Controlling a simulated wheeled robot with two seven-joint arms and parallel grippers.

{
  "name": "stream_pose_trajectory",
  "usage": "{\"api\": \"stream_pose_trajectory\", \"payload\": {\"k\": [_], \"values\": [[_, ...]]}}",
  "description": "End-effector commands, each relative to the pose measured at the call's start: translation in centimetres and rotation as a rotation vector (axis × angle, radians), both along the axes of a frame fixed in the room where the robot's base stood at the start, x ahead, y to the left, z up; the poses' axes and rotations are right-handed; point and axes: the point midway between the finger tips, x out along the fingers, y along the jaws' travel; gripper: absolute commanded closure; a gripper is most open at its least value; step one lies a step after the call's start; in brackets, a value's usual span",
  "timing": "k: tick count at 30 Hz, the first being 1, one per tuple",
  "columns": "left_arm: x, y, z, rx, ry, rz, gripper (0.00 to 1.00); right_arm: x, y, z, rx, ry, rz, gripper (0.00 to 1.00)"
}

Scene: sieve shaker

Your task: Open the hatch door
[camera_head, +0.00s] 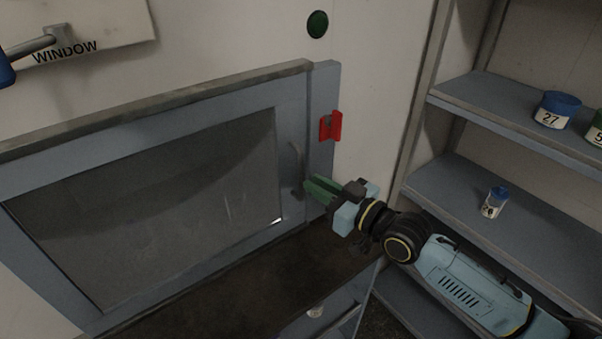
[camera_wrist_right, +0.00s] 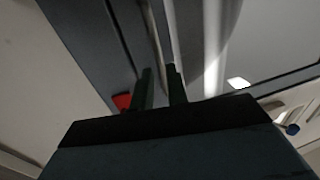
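The hatch door (camera_head: 291,120) is a blue-grey framed panel with a dark glass pane, and it looks shut in its frame. A slim grey vertical handle (camera_head: 297,170) sits near its right edge. A red latch piece (camera_head: 331,125) is on the frame to the right, and its edge shows in the wrist view (camera_wrist_right: 122,101). My right gripper (camera_head: 309,188) is at the handle's lower end, its green fingers pointing at the door. In the wrist view the fingers (camera_wrist_right: 161,78) are apart, reaching towards the door's edge. Whether the handle lies between them is unclear. My left gripper is out of view.
A dark ledge (camera_head: 225,280) runs below the hatch. Blue-grey shelves (camera_head: 465,190) with numbered jars stand close to my right arm. A lever on a plate marked WINDOW (camera_head: 90,22) is at upper left, and a green round button (camera_head: 317,24) is above.

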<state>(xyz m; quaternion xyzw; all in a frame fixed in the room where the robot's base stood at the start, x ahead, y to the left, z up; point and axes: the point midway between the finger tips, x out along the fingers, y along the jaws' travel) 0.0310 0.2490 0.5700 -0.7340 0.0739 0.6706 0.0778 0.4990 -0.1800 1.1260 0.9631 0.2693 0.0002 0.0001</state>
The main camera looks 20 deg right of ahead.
Motion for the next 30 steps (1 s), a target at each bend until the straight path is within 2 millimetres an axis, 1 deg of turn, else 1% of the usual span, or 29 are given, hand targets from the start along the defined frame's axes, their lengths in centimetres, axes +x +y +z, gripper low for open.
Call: {"api": "stream_pose_trajectory", "payload": {"k": [1, 3, 6, 10, 20, 21, 24, 30], "values": [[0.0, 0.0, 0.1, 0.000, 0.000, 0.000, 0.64, 0.9, 0.5, 0.2, 0.004, -0.001, -0.001, 0.85], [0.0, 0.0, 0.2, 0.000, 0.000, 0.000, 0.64, 1.9, 1.2, 0.1, 0.003, -0.001, -0.001, 0.85], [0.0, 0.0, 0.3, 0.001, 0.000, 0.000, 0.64, 3.1, 1.8, 0.1, 0.003, -0.001, -0.001, 0.85], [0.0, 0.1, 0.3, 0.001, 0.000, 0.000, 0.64, 4.1, 2.4, 0.0, 0.001, 0.000, -0.001, 0.85], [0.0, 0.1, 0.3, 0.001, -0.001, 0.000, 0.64, 4.4, 2.7, 0.0, 0.000, 0.000, 0.000, 0.85], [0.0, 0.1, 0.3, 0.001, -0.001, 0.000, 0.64, 4.4, 2.7, 0.0, 0.000, 0.000, 0.000, 0.86], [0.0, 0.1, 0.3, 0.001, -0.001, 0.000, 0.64, 4.4, 2.7, 0.0, 0.000, 0.000, 0.000, 0.99], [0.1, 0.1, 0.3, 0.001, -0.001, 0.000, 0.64, 4.4, 2.7, 0.0, -0.001, 0.001, -0.001, 1.00]]}}
